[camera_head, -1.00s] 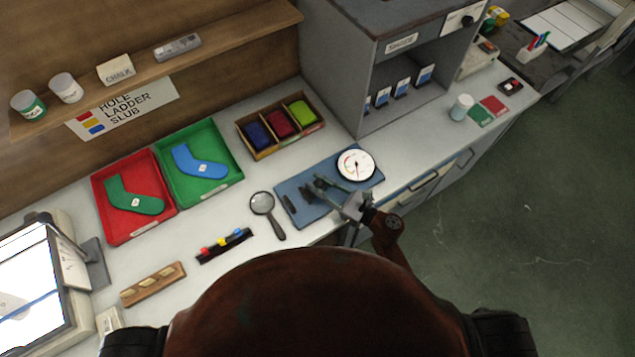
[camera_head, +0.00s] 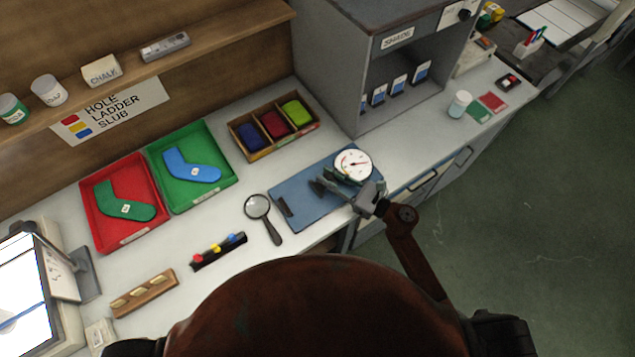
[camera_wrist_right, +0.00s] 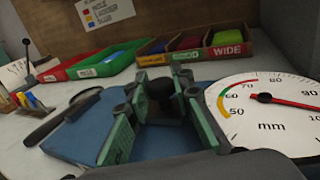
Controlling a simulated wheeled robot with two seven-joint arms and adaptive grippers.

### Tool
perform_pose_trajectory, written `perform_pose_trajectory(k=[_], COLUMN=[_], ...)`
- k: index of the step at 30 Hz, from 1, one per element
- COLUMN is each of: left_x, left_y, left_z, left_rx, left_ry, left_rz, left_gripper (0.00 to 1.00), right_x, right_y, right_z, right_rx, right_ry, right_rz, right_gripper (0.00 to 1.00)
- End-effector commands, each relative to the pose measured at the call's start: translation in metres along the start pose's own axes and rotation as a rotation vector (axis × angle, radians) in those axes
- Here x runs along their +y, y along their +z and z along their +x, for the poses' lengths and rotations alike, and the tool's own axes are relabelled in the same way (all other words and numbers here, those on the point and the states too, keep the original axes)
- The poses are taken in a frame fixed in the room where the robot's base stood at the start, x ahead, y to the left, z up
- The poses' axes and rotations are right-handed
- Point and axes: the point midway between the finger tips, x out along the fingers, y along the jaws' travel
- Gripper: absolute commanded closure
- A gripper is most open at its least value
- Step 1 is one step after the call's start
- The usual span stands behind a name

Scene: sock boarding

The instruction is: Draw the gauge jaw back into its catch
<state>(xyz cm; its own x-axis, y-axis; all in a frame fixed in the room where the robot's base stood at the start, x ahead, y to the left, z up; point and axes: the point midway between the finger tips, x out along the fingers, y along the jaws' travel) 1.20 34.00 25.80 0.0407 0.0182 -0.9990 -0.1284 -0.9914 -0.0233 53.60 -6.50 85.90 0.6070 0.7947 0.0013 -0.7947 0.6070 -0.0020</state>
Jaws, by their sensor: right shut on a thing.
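The blue gauge board (camera_head: 305,213) lies on the bench with a white round dial (camera_head: 353,164) at its far right corner. A dark fixed bar (camera_head: 284,207) stands at the board's left end. The dark gauge jaw (camera_head: 318,187) stands apart from it, nearer the dial. My right gripper (camera_head: 341,182) reaches over the board. In the right wrist view its green-padded fingers (camera_wrist_right: 160,104) are shut on a black knob (camera_wrist_right: 160,90) of the jaw. The dial (camera_wrist_right: 275,112) shows there with its red needle past 90. The catch cannot be made out. My left gripper is out of view.
A magnifying glass (camera_head: 258,208) lies just left of the board. A red tray (camera_head: 90,212) and a green tray (camera_head: 231,180) hold socks. A divided box (camera_head: 240,151) stands behind the board, and a grey cabinet (camera_head: 345,110) stands behind the dial.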

Motion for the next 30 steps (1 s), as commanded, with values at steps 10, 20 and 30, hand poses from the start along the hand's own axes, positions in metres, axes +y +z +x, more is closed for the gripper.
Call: perform_pose_trajectory(k=[10,20,30], left_x=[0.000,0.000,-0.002], left_y=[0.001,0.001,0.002], left_z=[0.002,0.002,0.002], left_rx=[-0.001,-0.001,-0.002], left_ry=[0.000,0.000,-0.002], left_rz=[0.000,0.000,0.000], left_gripper=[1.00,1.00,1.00], right_x=[-0.006,-0.006,-0.006], right_y=[0.000,0.000,-0.001], right_z=[-0.003,-0.003,-0.013], right_rx=[0.002,0.001,0.002], right_ry=[-0.004,-0.003,-0.004], right_rz=[0.003,0.003,0.003], right_gripper=[1.00,0.61,0.61])
